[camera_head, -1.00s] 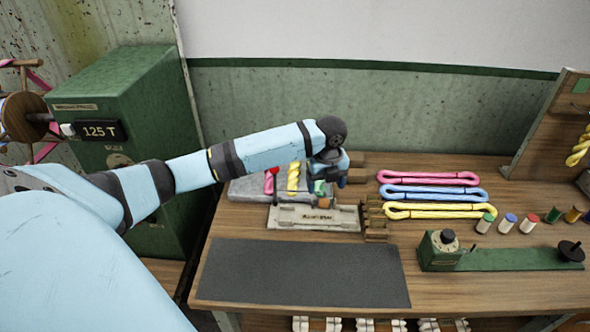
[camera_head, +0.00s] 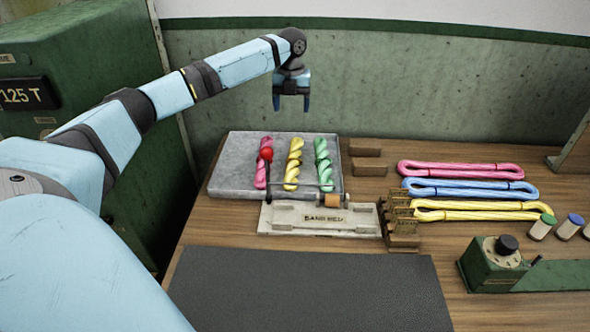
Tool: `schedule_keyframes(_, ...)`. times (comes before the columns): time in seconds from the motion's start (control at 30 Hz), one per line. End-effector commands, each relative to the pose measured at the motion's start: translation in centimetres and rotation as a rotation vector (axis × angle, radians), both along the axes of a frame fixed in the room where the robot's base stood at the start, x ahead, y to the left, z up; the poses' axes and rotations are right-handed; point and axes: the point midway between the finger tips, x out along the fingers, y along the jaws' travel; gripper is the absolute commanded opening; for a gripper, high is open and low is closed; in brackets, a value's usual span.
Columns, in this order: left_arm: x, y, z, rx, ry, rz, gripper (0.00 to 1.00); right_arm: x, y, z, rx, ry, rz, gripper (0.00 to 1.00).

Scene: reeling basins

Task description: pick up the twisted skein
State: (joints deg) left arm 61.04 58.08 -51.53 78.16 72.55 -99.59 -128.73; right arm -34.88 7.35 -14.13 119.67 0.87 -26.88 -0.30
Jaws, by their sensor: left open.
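Three twisted skeins lie side by side on a grey tray (camera_head: 222,178) at the back left of the table: a pink one (camera_head: 261,174), a yellow one (camera_head: 293,165) and a green one (camera_head: 323,160). The frames do not show which of them the task means. A lever with a red knob partly covers the pink skein. My left gripper (camera_head: 291,107) hangs above the back edge of the tray, fingers pointing down, open and empty, apart from the skeins. My right gripper is not in view.
A cream banding device (camera_head: 290,219) with the red-knobbed lever stands in front of the tray. Loose pink (camera_head: 460,169), blue (camera_head: 470,188) and yellow (camera_head: 480,210) loops lie to the right. A dark mat (camera_head: 310,290) is clear in front. A green cabinet (camera_head: 95,75) stands left.

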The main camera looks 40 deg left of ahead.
Motion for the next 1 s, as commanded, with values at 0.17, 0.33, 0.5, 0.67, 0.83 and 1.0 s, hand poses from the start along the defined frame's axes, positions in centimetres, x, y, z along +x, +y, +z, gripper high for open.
schedule_keyframes(0.17,0.0,0.0,-3.5,0.000,-0.002,0.000,0.74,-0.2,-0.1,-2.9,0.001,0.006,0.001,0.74)
schedule_keyframes(0.33,0.0,0.0,-5.0,0.001,0.001,0.001,0.74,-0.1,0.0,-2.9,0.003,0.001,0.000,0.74)
schedule_keyframes(0.5,-0.1,-0.1,-8.4,0.001,0.002,0.001,0.74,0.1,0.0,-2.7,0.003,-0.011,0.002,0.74)
schedule_keyframes(0.67,0.0,-0.1,-11.0,0.001,0.001,0.001,0.74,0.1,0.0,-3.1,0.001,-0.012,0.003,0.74)
schedule_keyframes(0.83,0.0,-0.1,-12.3,0.001,-0.001,0.001,0.74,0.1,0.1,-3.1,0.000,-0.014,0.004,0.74)
schedule_keyframes(1.0,-0.1,-0.5,-13.4,0.001,0.001,-0.001,0.74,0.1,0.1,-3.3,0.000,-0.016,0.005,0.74)
